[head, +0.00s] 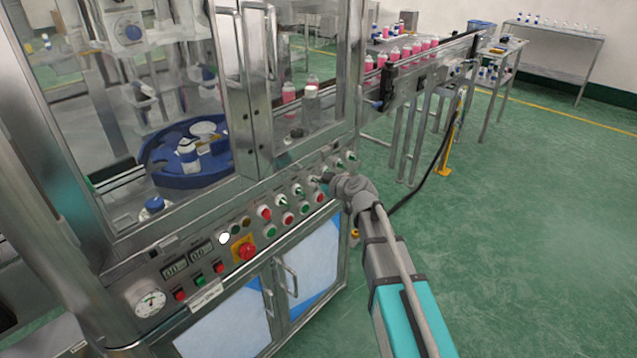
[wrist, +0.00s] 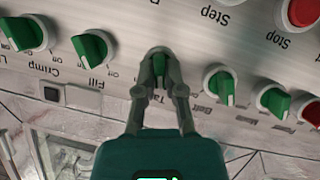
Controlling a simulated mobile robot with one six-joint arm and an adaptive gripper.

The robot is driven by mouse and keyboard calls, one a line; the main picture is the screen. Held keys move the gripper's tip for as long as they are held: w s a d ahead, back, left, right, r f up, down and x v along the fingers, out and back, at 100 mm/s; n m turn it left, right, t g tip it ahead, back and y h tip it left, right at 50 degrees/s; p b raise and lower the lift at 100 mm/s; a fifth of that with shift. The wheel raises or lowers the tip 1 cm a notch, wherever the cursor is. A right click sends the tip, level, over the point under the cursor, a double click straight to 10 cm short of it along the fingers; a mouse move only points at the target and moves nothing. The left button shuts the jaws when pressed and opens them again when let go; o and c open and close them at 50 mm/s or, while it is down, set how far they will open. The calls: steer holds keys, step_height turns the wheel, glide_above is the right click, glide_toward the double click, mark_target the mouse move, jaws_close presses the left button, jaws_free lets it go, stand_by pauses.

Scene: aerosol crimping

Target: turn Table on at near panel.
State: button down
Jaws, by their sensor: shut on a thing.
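The near panel (head: 228,258) runs along the front of the metal machine and carries gauges, buttons and rotary switches. In the wrist view, where the lettering is upside down, a green rotary knob (wrist: 159,62) sits above a partly covered label beginning "Ta". My gripper (wrist: 159,75) is shut on this knob, one finger on each side, covering part of it and its label. Its on/off marks cannot be read. In the head view my gripper (head: 324,180) reaches the right part of the panel, and the knob is hidden.
Green knobs labelled Fill (wrist: 93,47) and Crimp (wrist: 24,33) are to the left in the wrist view; another green knob (wrist: 219,84) is close on the right. A red emergency button (head: 246,251) is lower left. Green floor (head: 520,220) lies open at right.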

steer(key=m+g+y, duration=0.1)
steer(key=m+g, duration=0.1)
steer(key=m, duration=0.1)
steer(key=shift+w+m, duration=0.15)
steer(key=shift+m, duration=0.15)
steer(key=shift+m+g+y+b, duration=0.4)
steer(key=shift+m+g+y, duration=0.5)
steer(key=shift+m, duration=0.5)
steer(key=c, duration=0.7)
jaws_free()
steer(key=shift+c, duration=0.2)
steer(key=shift+d, duration=0.1)
